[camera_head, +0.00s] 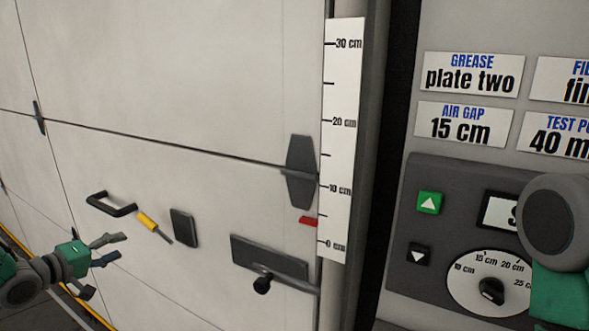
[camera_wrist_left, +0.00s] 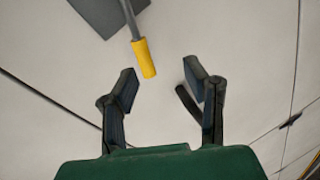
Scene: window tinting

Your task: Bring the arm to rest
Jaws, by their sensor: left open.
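My left gripper (camera_head: 108,250) is open, with nothing between its fingers, at the lower left of the head view. It is in front of the pale panelled door (camera_head: 180,70), below a tool with a yellow handle (camera_head: 148,221). In the left wrist view the open fingers (camera_wrist_left: 162,76) show with the yellow handle (camera_wrist_left: 145,58) just beyond their tips, apart from them as far as I can tell. A grey joint and green link of my right arm cover the right edge of the head view. My right gripper is not in view.
A black handle (camera_head: 110,204), a dark block (camera_head: 184,229) and a dark plate with a knob (camera_head: 269,257) are on the door. A ruler scale (camera_head: 342,150) with a red marker (camera_head: 308,221) stands beside it. A control panel (camera_head: 425,290) with arrow buttons and a dial (camera_head: 470,268) is at right.

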